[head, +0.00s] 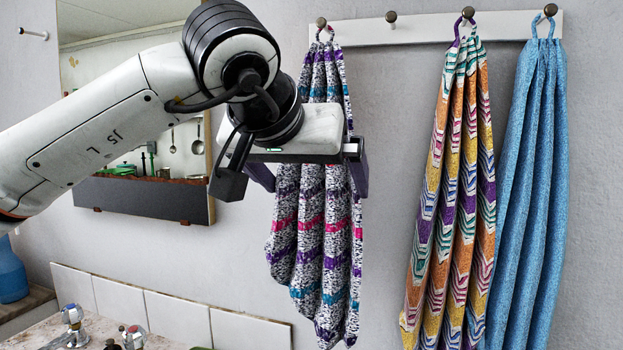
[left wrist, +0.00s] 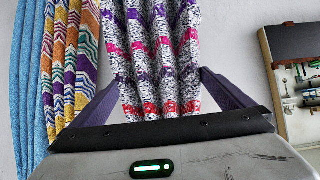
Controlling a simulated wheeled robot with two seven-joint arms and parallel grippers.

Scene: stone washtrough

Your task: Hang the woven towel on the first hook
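The woven towel (head: 312,240), speckled black and white with purple, pink, red and teal bands, hangs in folds at the left end of the rail. In the left wrist view the woven towel (left wrist: 155,55) lies between the spread fingers of the left gripper (left wrist: 160,80), with gaps at both sides. My right gripper is not in view.
The second hook (head: 391,17) on the white rail (head: 430,27) is bare. A zigzag-patterned towel (head: 455,200) and a blue towel (head: 530,190) hang at the right. A mirror (head: 140,195) is behind my left arm. Taps (head: 73,325) stand at lower left.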

